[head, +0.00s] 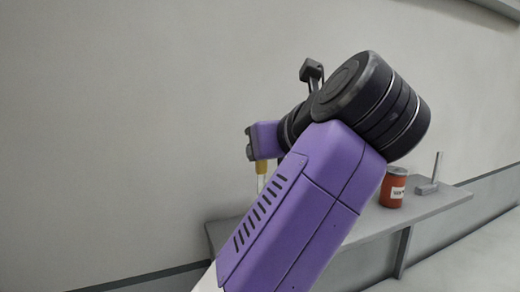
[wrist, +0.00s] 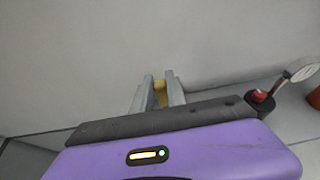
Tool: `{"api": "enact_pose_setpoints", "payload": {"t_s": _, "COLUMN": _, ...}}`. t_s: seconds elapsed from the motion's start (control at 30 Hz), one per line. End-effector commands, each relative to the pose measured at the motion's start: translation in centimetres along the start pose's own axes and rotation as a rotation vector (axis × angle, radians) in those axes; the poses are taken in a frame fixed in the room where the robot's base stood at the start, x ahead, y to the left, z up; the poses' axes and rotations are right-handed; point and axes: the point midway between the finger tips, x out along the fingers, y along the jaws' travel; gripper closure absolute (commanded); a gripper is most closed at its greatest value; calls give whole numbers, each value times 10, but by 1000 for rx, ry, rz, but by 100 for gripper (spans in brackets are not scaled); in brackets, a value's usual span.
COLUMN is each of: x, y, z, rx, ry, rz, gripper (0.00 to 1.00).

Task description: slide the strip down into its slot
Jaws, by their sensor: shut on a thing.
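My gripper (wrist: 159,77) is shut on a yellow strip (wrist: 160,93), which shows between the two grey fingers in the wrist view. In the head view a short yellow piece of the strip (head: 262,167) shows just below the purple wrist body, left of my forearm. Its lower end is too small to make out. I cannot make out the slot in either view. My arm covers much of the shelf in the head view, and the gripper body covers the lower part of the wrist view.
A grey shelf (head: 445,199) runs along the pale wall. A red can (head: 393,187) with a white label stands on it, right of my arm. Right of the can is a small grey stand with an upright post (head: 437,167). The wrist view shows a round white dial (wrist: 303,72) at right.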

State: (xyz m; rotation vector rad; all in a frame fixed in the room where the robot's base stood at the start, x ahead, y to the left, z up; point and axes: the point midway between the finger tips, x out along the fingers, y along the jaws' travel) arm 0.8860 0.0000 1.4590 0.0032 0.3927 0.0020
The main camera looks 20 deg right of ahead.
Motion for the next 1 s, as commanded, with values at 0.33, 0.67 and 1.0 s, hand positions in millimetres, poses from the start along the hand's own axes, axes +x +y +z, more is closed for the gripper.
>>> {"api": "enact_pose_setpoints", "payload": {"t_s": 0.33, "x": 10, "y": 0, "z": -23, "rx": 0, "ry": 1, "rz": 1, "gripper": 100}}
{"api": "enact_pose_setpoints", "payload": {"t_s": 0.67, "x": 20, "y": 0, "z": -48, "rx": -1, "ry": 0, "rz": 1, "gripper": 100}}
{"api": "enact_pose_setpoints", "payload": {"t_s": 1.0, "x": 22, "y": 0, "z": -53, "rx": -1, "ry": 0, "rz": 0, "gripper": 100}}
